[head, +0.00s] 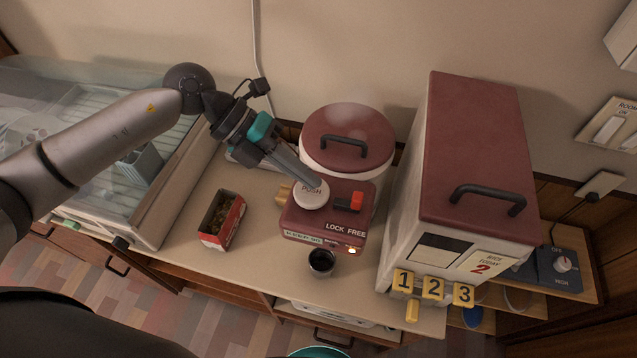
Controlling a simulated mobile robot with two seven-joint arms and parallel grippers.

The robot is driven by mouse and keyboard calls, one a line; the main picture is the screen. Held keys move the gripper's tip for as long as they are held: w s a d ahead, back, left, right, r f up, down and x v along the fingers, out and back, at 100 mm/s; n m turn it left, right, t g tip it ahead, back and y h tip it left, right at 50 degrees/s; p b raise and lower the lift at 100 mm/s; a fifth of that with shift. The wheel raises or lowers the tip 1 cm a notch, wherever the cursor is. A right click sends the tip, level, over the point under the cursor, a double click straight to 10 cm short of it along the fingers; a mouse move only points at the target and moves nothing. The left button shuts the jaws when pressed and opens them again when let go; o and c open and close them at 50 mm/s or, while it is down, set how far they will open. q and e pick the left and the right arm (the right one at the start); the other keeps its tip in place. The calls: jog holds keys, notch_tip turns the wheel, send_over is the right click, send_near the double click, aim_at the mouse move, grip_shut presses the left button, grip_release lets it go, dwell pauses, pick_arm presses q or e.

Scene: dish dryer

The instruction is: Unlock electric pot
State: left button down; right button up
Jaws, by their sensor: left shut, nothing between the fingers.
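The electric pot (341,225) stands on the counter, with a dark red round lid (345,128) that has a black handle. Its front top carries a round white PUSH button (311,196) and a lock slider (349,202), part red and part black, above the words LOCK FREE. A small lamp glows at the front right. My left gripper (316,184) is shut and empty. Its tips are over the far edge of the PUSH button, left of the slider; whether they touch the button I cannot tell. My right gripper is not in view.
A dark cup (321,262) stands below the pot's front. A red open box (222,220) is to the left, and a dish dryer (170,180) beyond it. A tall rice dispenser (478,150) with keys 1, 2, 3 stands close on the right.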

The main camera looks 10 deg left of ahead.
pick_arm(q)
jog(key=b+v, duration=0.1)
jog(key=v, duration=0.7)
jog(key=shift+r, duration=0.2)
jog(key=shift+w, duration=0.1)
